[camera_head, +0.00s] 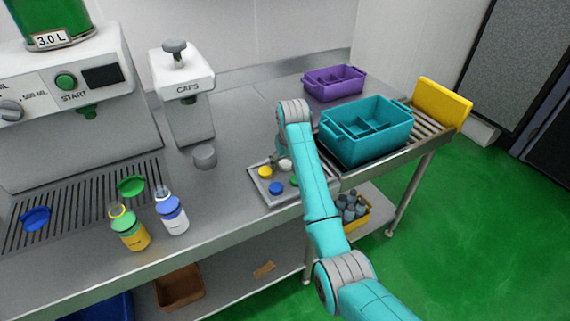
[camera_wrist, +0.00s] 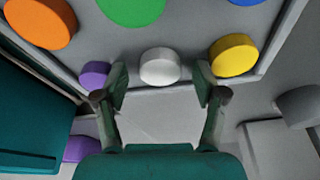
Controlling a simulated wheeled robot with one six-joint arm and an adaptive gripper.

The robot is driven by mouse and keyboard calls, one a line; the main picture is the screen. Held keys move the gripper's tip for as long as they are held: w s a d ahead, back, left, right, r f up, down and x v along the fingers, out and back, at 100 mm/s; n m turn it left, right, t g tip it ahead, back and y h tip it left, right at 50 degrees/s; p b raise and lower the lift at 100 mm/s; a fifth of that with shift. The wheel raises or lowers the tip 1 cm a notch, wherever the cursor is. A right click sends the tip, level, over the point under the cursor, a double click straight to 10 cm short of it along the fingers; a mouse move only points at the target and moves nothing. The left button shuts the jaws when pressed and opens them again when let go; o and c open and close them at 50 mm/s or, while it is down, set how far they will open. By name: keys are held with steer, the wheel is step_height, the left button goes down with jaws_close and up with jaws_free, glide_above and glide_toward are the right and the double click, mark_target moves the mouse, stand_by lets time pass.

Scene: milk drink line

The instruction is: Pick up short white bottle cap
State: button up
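The short white bottle cap (camera_wrist: 160,67) lies near the edge of the grey cap tray (camera_wrist: 183,87) in the wrist view. My gripper (camera_wrist: 160,84) is open, with one fingertip on each side of the white cap and a visible gap to each. I cannot tell how far above the tray the fingertips are. In the head view the white cap (camera_head: 285,165) shows below my gripper (camera_head: 281,158), which is partly hidden by my arm. The tray (camera_head: 256,185) sits on the steel counter.
A yellow cap (camera_wrist: 233,55) and a purple cap (camera_wrist: 95,75) lie close on either side. Orange (camera_wrist: 40,22) and green (camera_wrist: 133,8) caps are further off. A teal crate (camera_head: 366,148) stands right of my arm. Two bottles (camera_head: 129,231) (camera_head: 173,214) stand left.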

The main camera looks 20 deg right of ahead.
steer(key=c, duration=0.6)
steer(key=shift+r, duration=0.1)
